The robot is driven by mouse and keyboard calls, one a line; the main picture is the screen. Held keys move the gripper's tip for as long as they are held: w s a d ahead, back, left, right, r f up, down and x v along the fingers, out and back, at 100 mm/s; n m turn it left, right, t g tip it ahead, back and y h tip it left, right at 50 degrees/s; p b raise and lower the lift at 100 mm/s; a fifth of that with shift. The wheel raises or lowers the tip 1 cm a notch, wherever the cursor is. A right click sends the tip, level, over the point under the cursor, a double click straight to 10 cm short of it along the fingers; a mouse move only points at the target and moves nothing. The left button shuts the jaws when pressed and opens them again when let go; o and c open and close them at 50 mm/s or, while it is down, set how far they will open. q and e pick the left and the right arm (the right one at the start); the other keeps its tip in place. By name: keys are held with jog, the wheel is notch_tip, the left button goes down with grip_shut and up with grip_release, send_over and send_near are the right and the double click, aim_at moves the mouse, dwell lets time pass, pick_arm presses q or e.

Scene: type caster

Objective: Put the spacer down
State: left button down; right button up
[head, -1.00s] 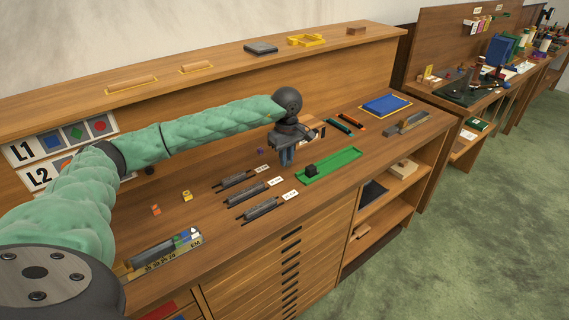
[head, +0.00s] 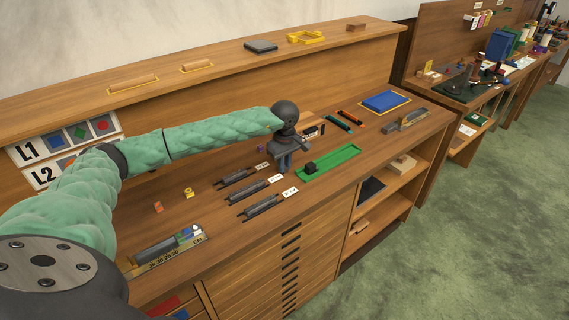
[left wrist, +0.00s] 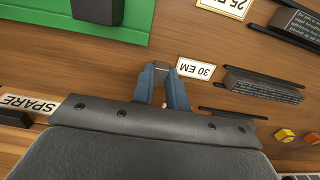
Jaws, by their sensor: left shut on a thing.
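The tips are beside the white "30 EM" label (left wrist: 195,69). My right gripper is not in view.
The green tray (head: 340,164) holds a dark block (head: 310,168). Dark bars (head: 262,205) lie in rows with white labels. A yellow block (head: 188,193) and an orange block (head: 157,208) sit to the left. A "SPARE" label (left wrist: 28,103) shows in the wrist view.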

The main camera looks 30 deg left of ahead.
pick_arm(q)
jog(key=shift+f, duration=0.1)
jog(key=c, duration=1.4)
grip_release()
